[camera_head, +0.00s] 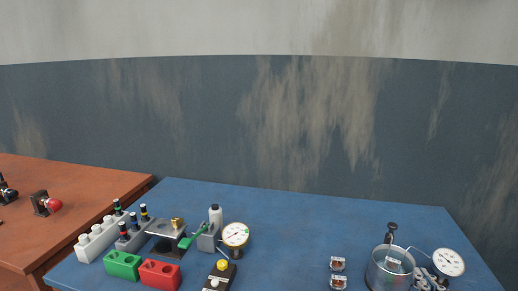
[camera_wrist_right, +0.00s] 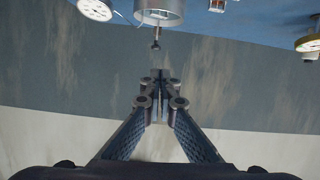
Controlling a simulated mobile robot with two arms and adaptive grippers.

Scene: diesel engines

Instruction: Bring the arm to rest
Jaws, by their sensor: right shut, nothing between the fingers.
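My right gripper (camera_wrist_right: 160,76) shows in the right wrist view. Its two dark fingers meet at the tips, with nothing between them. It points toward the blue table, which lies at the top of that upside-down view, with bare wall behind the fingers. I do not see either gripper in the head view. My left gripper is in no view.
The blue table (camera_head: 300,222) holds a metal pot (camera_head: 389,272), gauges (camera_head: 448,262) (camera_head: 235,235), a green block (camera_head: 123,265), a red block (camera_head: 160,274) and a white rack (camera_head: 97,240). The table's middle is clear. A brown table (camera_head: 90,185) stands left.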

